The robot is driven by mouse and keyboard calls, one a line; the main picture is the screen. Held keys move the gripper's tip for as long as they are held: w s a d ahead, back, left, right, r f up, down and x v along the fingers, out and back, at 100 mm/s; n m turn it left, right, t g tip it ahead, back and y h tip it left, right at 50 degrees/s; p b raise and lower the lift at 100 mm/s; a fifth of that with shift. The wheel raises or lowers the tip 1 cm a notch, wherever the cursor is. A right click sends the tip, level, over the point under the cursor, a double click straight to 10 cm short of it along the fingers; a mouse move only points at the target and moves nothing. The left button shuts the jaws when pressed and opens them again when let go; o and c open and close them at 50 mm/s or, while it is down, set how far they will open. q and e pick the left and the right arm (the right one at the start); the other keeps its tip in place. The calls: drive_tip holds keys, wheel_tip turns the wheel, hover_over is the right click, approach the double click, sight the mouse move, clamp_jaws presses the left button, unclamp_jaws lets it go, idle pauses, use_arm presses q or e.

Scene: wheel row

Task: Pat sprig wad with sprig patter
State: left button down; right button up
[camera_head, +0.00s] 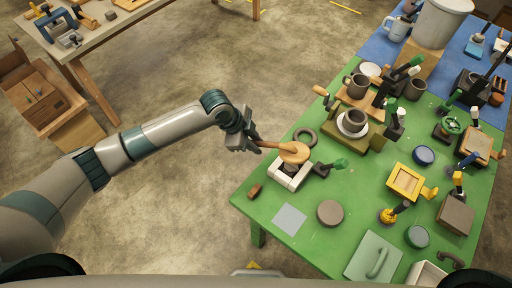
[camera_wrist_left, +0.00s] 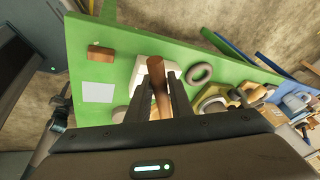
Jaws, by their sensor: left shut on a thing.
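My left gripper (camera_head: 247,138) is shut on the wooden handle of a round, paddle-like tool (camera_head: 294,152), which I take to be the sprig patter. Its handle (camera_wrist_left: 159,98) shows between the fingers in the left wrist view. The tool's disc is over or on a white block-like stand (camera_head: 290,177) at the table's left edge; I cannot tell if they touch. I cannot tell for sure which thing is the sprig wad. A brown-grey disc (camera_head: 330,212) lies on the table and a small brown block (camera_head: 255,191) is near the left edge. My right gripper is out of view.
The green table (camera_head: 270,222) holds a grey square (camera_head: 289,219), a dark ring (camera_head: 305,137), a green-handled tool (camera_head: 339,164) and a cup on a saucer (camera_head: 353,122). Its right side is crowded. Bare floor lies left of it. A wooden bench (camera_head: 105,34) stands farther off.

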use_arm(q)
drive_tip(key=shift+r, duration=1.05)
